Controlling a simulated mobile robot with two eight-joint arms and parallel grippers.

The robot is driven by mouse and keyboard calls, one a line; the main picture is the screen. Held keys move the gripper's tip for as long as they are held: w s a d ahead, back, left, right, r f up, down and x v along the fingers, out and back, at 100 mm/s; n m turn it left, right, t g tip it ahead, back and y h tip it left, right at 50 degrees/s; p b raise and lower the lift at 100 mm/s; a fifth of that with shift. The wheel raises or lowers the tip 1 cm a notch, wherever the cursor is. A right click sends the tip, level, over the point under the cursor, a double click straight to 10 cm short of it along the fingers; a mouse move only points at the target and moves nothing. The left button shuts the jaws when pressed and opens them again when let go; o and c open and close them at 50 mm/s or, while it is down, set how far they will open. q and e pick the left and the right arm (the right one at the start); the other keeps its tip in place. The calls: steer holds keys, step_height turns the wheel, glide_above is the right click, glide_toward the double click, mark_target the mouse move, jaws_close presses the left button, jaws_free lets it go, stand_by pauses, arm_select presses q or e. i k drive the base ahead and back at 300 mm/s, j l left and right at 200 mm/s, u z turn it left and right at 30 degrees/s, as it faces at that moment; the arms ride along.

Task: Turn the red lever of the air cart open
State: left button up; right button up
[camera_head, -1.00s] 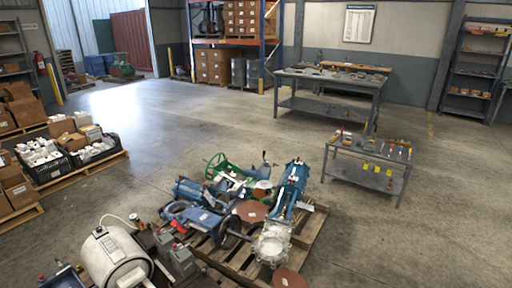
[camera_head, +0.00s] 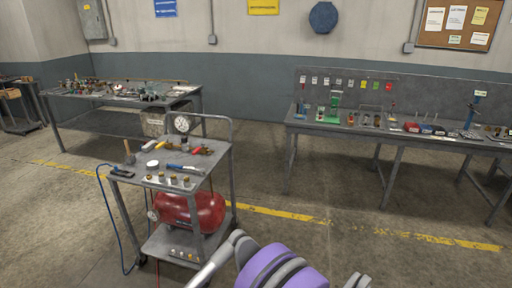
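The air cart (camera_head: 215,168) stands left of the middle, a grey two-shelf trolley with a push handle. A red air tank (camera_head: 188,211) lies on its lower shelf. A round pressure gauge (camera_head: 182,124) stands at the back of its top shelf. Near it is a small brass fitting with red on it (camera_head: 205,150), which may be the red lever; it is too small to tell how it is turned. Purple and grey parts at the bottom centre look like my own arm; no gripper fingers show.
A long workbench (camera_head: 388,134) with small parts stands along the right wall. Another bench (camera_head: 108,95) stands behind the cart at left. A blue hose (camera_head: 108,215) hangs from the cart's left side to the floor. The floor right of the cart is open.

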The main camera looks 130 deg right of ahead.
mark_target(197, 149)
steer(key=l+z, duration=0.1)
steer(key=z, duration=3.85)
steer(key=i+j, duration=0.25)
steer(key=i, duration=0.2)
steer(key=i+j, duration=0.25)
steer(key=i, duration=0.25)
steer(key=i+j, duration=0.25)
steer(key=i, duration=0.2)
steer(key=i+j, duration=0.25)
steer(key=i, duration=0.2)
steer(key=i+j, duration=0.25)
steer(key=i, duration=0.25)
steer(key=i+j, duration=0.3)
steer(key=i, duration=0.15)
steer(key=i+j, duration=0.25)
steer(key=i, duration=0.2)
